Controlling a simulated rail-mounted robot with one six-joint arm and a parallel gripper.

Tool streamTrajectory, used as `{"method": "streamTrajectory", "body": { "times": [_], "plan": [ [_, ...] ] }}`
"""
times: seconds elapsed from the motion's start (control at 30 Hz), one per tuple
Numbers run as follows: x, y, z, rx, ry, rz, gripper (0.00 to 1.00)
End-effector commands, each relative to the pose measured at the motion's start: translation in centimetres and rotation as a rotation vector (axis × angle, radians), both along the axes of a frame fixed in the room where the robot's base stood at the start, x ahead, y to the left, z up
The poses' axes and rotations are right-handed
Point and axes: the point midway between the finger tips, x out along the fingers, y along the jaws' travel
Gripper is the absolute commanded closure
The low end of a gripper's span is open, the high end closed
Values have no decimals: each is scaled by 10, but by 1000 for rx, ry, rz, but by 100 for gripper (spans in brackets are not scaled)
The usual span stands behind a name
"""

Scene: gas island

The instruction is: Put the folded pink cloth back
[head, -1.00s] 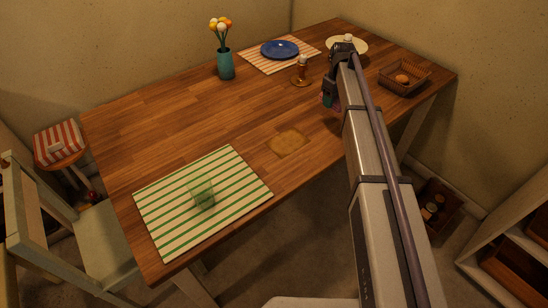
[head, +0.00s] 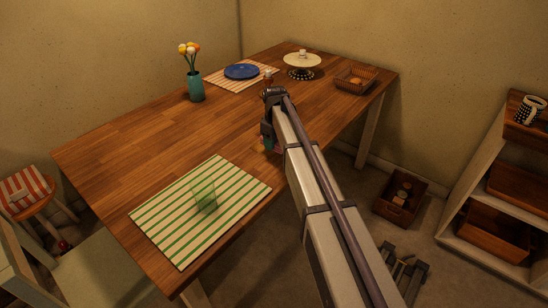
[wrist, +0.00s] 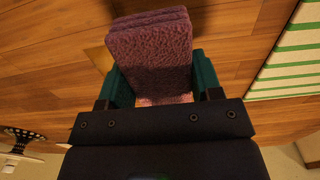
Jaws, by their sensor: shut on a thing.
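My gripper (wrist: 150,95) is shut on the folded pink cloth (wrist: 152,50), whose thick folded layers stand out between the teal fingers in the wrist view. In the head view my arm reaches over the wooden table (head: 135,140), with the gripper (head: 267,141) near the table's front edge, right of the green-striped placemat (head: 160,215). The cloth is mostly hidden there. A paler patch (wrist: 98,56) of the tabletop shows beside the cloth in the wrist view.
A clear green glass (head: 204,197) stands on the placemat. A vase of flowers (head: 195,86), blue plate (head: 241,71), cake stand (head: 302,61) and basket (head: 355,79) stand farther back. A wooden crate (head: 400,200) is on the floor, right, before a shelf (head: 485,210). The table's left middle is clear.

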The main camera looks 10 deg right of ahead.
Motion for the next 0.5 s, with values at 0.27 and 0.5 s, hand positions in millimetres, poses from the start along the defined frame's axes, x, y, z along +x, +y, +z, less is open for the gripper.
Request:
{"method": "streamTrajectory", "body": {
  "times": [0.27,0.5],
  "plan": [
    [0,0,-40,0,0,0,60],
    [0,0,-34,0,0,0,60]
  ]
}}
